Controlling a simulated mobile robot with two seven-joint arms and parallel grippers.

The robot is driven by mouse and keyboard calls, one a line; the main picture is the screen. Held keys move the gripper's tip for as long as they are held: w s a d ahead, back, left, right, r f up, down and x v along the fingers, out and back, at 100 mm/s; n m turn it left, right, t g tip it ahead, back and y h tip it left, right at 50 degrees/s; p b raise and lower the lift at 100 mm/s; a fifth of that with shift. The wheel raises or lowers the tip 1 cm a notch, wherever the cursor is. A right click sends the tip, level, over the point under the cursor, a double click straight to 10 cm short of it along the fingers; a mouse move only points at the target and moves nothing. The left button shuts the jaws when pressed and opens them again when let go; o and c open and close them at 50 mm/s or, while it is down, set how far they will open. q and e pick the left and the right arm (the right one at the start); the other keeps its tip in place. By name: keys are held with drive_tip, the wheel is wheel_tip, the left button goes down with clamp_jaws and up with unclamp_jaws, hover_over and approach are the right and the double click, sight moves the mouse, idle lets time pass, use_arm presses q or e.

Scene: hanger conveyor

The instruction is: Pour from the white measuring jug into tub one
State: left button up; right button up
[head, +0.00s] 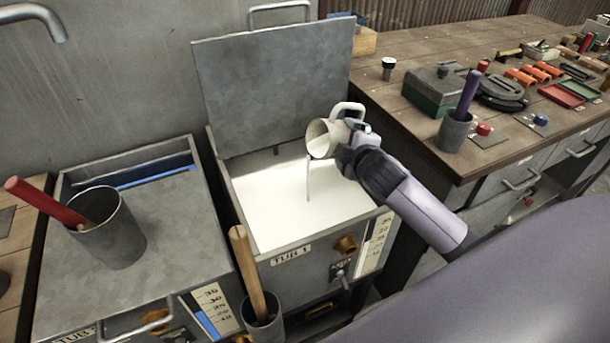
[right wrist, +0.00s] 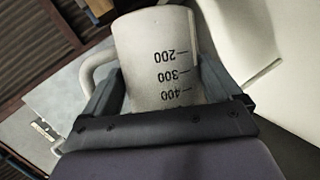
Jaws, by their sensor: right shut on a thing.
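My right gripper (head: 350,150) is shut on the white measuring jug (head: 319,139) and holds it tilted over tub one (head: 292,257). A thin stream runs from the jug down into the tub. Tub one has its lid (head: 272,85) raised and holds white liquid (head: 290,205). The label "TUB 1" (head: 291,255) is on its front. In the right wrist view the jug (right wrist: 155,60) sits between the two fingers (right wrist: 165,95), with its scale upside down and its handle at the left. My left gripper is not in view.
Another tub (head: 150,200) with a grey metal top stands left, bearing a cup (head: 108,235) with a red-handled tool (head: 45,207). A wooden handle (head: 250,272) stands in a holder (head: 264,331) before tub one. The workbench (head: 410,105) at right carries tools and boxes.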

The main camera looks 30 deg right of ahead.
drive_tip(key=shift+a+f+n+h+b, duration=0.1)
drive_tip(key=shift+f+n+h+b, duration=0.05)
drive_tip(key=shift+n+h+b, duration=0.2)
idle(0.8)
drive_tip(key=shift+a+f+n+t+b, duration=0.2)
drive_tip(key=shift+f+n+t+b, duration=0.15)
drive_tip(key=shift+n, duration=0.1)
drive_tip(key=shift+a+f+h, duration=0.1)
drive_tip(key=shift+h, duration=0.15)
idle(0.5)
drive_tip(key=shift+a+f+n+b, duration=0.1)
drive_tip(key=shift+f+n+b, duration=0.1)
drive_tip(key=shift+n+b, duration=0.15)
drive_tip(key=shift+a+n+h, duration=0.15)
drive_tip(key=shift+n+h, duration=0.1)
drive_tip(key=shift+h, duration=0.15)
